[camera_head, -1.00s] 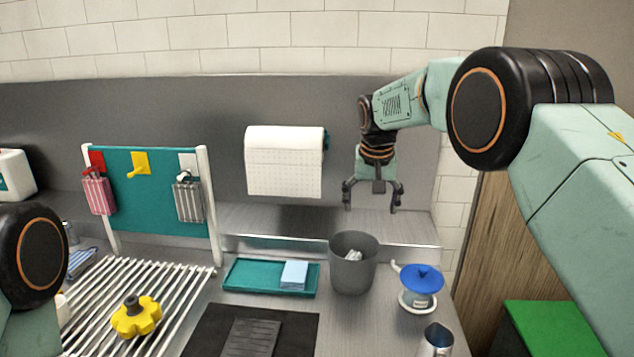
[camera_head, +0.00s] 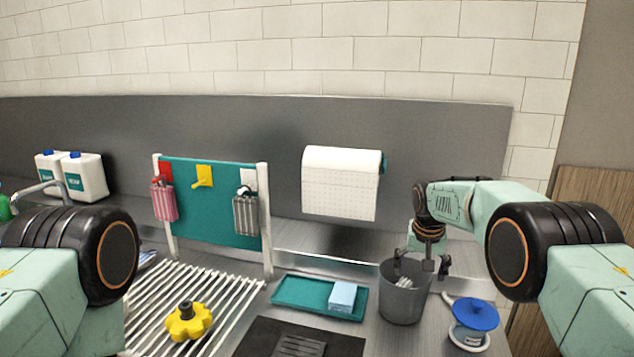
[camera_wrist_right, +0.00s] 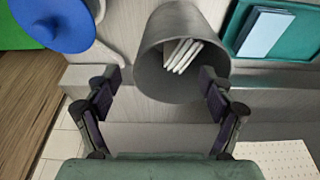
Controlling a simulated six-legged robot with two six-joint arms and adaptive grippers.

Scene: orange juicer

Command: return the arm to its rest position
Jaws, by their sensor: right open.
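My right gripper (camera_head: 421,267) is open and empty, pointing down over the grey bin (camera_head: 403,305) at the back right of the counter. In the right wrist view its two fingers (camera_wrist_right: 158,90) stand apart with the bin's rim between and beyond them; I cannot tell whether they touch it. White folded pieces (camera_wrist_right: 182,54) lie inside the bin. The right arm reaches in from the right, bent at a black joint. My left arm comes in from the left, and its gripper is out of view.
A teal tray (camera_head: 290,292) with a light blue pad (camera_head: 343,296) lies left of the bin. A blue-lidded juicer-like item (camera_head: 475,315) stands right of it. A paper towel roll (camera_head: 341,184) hangs behind. A yellow knob-shaped part (camera_head: 188,322) sits on the rack (camera_head: 240,296).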

